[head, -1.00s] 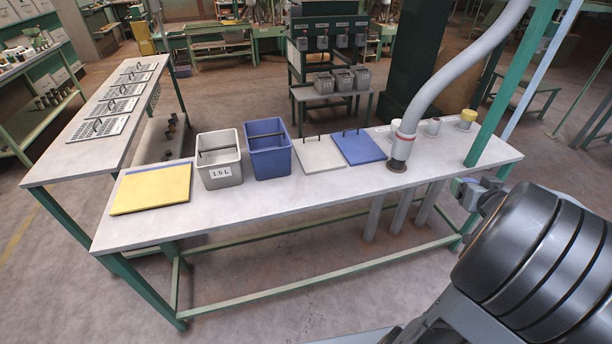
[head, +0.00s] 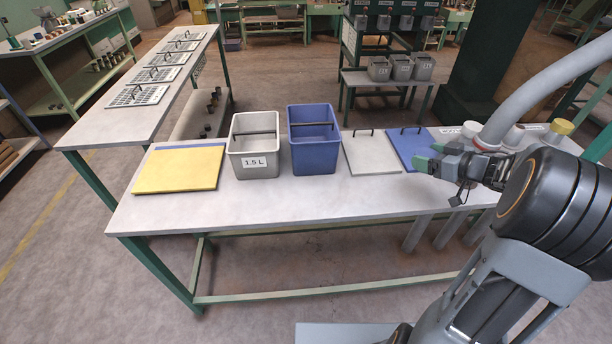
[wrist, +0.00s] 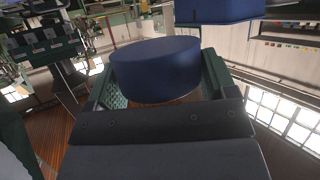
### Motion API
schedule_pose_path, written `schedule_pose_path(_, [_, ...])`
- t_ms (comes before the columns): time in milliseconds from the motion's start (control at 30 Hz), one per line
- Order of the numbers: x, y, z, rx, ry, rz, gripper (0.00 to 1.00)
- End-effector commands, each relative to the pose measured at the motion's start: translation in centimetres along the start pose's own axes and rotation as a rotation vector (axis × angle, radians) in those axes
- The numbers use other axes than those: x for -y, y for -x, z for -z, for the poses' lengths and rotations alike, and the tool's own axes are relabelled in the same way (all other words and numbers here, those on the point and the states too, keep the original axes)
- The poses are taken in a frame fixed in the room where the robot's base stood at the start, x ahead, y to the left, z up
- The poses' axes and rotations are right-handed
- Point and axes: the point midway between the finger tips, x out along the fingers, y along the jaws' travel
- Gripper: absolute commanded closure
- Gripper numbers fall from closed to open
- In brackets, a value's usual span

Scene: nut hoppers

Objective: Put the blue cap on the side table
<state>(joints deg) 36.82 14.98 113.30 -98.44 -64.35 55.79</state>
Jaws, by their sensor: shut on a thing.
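My gripper (head: 429,156) is over the right part of the front bench, in front of the blue lid. In the wrist view its green-padded jaws are shut on the round blue cap (wrist: 155,68), one finger at each side. In the head view I cannot make out the cap against the blue lid behind it. A long grey-topped table (head: 100,127) stands at the left, with several slotted panels on top. A small table (head: 362,80) with grey bins stands at the back. I cannot tell which of these is the side table.
The front bench (head: 290,208) holds a yellow lid (head: 180,170), a grey 1.5 L bin (head: 254,160), a blue bin (head: 313,155), a grey lid (head: 372,155) and a blue lid (head: 405,145). A thick grey hose (head: 545,90) comes down at the right. The bench's front strip is clear.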

Motion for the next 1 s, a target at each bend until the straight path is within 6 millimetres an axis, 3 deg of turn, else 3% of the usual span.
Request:
schedule_pose_path(33, [0.7,-1.4,-0.5,0.003,0.017,0.055,0.45])
schedule_pose_path(200, [2.2,-3.2,-0.5,0.009,0.051,0.165,0.45])
schedule_pose_path(367, [2.5,-3.8,-1.2,0.012,0.055,0.184,0.45])
schedule_pose_path(633, [2.5,-5.4,-5.3,0.011,0.052,0.182,0.45])
schedule_pose_path(1000, [2.5,-6.3,-7.6,0.011,0.054,0.179,0.45])
